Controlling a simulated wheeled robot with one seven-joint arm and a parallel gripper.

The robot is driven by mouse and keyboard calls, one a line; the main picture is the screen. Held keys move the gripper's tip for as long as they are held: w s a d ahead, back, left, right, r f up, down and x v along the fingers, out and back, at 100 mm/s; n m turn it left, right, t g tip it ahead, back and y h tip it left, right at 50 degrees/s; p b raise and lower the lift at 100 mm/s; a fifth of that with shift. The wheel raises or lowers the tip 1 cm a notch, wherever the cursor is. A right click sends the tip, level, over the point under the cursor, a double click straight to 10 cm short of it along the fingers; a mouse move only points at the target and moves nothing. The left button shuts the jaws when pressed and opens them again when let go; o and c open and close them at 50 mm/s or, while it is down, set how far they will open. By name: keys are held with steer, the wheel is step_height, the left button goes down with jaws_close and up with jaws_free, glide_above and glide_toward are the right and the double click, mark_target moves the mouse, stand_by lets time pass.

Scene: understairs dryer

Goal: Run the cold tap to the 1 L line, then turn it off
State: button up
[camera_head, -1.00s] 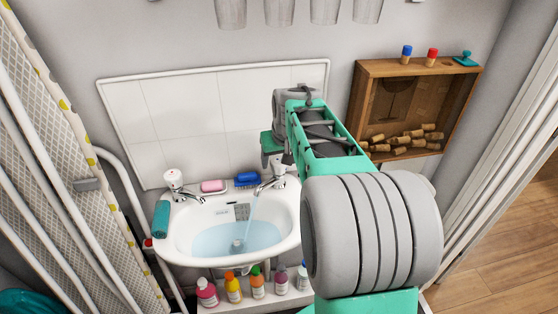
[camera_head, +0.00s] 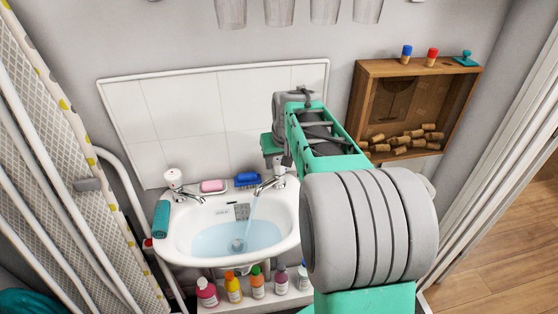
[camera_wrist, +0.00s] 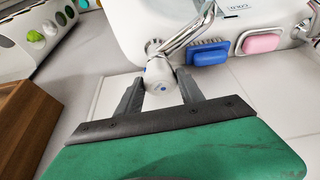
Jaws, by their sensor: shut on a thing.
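The white basin (camera_head: 178,243) stands against the tiled wall, with pale blue water (camera_head: 215,240) lying in its bottom. The right tap (camera_head: 268,184) pours a thin stream (camera_head: 251,212) into the water. A small grey marked plate (camera_head: 242,211) is on the basin's back wall above the water; its markings are too small to read. In the wrist view, the tap's white knob with a blue dot (camera_wrist: 159,74) sits between the two fingers of my gripper (camera_wrist: 160,92), which is shut on it. In the head view my arm hides the knob and fingers.
The left tap (camera_head: 175,188), a pink soap (camera_head: 212,186) and a blue brush (camera_head: 247,180) are along the basin's back rim. A teal rolled cloth (camera_head: 161,219) lies on its left rim. Several bottles (camera_head: 257,283) stand below. A cork box (camera_head: 366,100) hangs right.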

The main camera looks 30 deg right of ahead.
steer(key=shift+c, duration=0.8)
steer(key=m, duration=0.2)
steer(key=m+h, duration=0.1)
steer(key=m, duration=0.1)
steer(key=shift+w+a+g+h, duration=0.1)
steer(key=shift+a+g+h, duration=0.1)
steer(key=shift+g+h, duration=0.1)
steer(key=m, duration=0.3)
steer(key=m+g+h+p, duration=0.1)
steer(key=m, duration=0.1)
steer(key=shift+w+m+g, duration=0.1)
steer(key=shift+m+g, duration=0.2)
steer(key=shift+m, duration=0.1)
steer(key=o, duration=1.4)
steer(key=v, duration=0.8)
steer(key=shift+a+p, duration=0.1)
steer(key=shift+p, duration=0.25)
